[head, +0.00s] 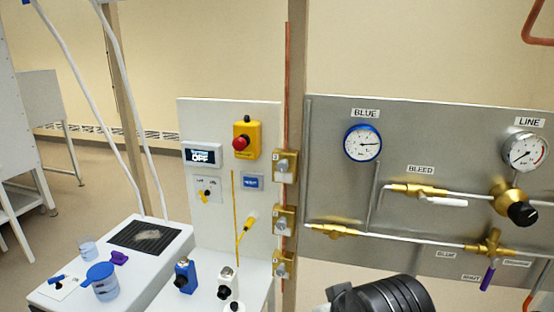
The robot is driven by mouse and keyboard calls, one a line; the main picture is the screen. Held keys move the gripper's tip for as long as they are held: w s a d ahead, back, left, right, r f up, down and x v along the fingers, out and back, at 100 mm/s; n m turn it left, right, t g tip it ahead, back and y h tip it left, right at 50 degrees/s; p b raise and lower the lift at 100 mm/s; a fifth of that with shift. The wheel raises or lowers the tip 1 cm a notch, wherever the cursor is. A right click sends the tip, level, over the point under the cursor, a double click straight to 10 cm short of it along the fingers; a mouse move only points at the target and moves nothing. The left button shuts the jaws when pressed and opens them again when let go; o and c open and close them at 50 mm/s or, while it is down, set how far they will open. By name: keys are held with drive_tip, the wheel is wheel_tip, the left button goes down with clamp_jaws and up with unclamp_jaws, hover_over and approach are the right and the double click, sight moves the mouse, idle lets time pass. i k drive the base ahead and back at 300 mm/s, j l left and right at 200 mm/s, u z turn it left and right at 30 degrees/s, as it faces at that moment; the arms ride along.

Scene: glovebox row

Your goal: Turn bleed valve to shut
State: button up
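The bleed valve (416,189) is a brass fitting on the grey panel, under the label BLEED. Its pale lever (447,201) points right, roughly along the pipe and slightly tilted down. A dark ribbed part of my arm shows at the bottom edge, below and left of the valve and apart from it in the picture. My gripper's fingers do not show.
The grey panel (340,262) also carries a blue-rimmed gauge (362,143), a LINE gauge (525,151), a black-knobbed regulator (521,213) and a purple-handled valve (487,277). A post with brass-coloured boxes stands left.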

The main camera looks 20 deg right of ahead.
sight(421, 199)
drive_tip(key=l+z, duration=0.1)
drive_tip(key=z, duration=0.4)
drive_tip(key=l+z, duration=0.15)
drive_tip(key=z, duration=0.3)
